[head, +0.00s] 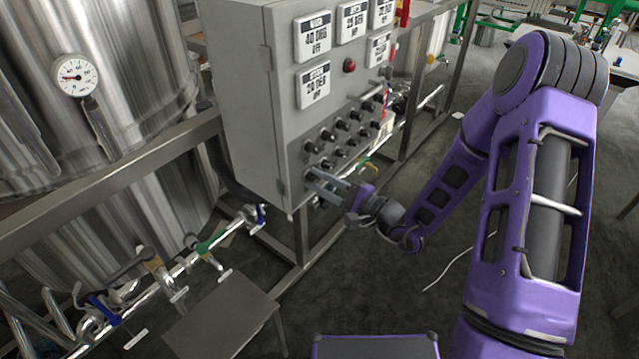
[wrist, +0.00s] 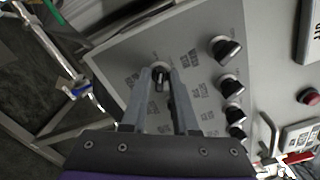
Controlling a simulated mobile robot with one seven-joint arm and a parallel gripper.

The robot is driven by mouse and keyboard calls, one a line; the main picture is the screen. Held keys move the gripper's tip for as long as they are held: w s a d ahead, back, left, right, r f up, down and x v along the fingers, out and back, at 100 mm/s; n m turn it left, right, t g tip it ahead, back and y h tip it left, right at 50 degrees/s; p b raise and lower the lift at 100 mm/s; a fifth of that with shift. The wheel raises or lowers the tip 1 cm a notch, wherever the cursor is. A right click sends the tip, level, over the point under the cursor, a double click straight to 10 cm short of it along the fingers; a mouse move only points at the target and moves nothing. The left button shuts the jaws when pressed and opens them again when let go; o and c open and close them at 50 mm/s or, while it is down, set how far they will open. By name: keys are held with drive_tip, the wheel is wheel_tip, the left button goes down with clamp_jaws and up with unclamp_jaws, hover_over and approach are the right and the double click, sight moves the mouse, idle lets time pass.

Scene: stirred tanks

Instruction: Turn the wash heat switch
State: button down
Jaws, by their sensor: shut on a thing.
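A grey control box (head: 248,100) carries rows of black rotary switches (head: 327,135) low on its front. My gripper (head: 318,182) reaches the lower left end of these rows. In the wrist view, my gripper (wrist: 160,82) has its two fingers on either side of one black switch knob (wrist: 159,72) and is shut on it. The fingers cover part of this knob and its surroundings. The small labels by the switches are too blurred to read, so I cannot tell which one is the wash heat switch.
Other knobs (wrist: 232,88) sit close beside my fingers. Displays (head: 313,35) and a red lamp (head: 349,65) are higher on the box. A steel tank (head: 90,120) and pipes with valves (head: 210,243) stand to the left. A small grey table (head: 222,315) is below. Open floor lies right of the box.

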drive_tip(key=c, duration=0.9)
unclamp_jaws()
drive_tip(key=v, duration=1.7)
drive_tip(key=shift+s+d, duration=0.15)
drive_tip(key=shift+s, duration=0.05)
drive_tip(key=shift+f, duration=0.1)
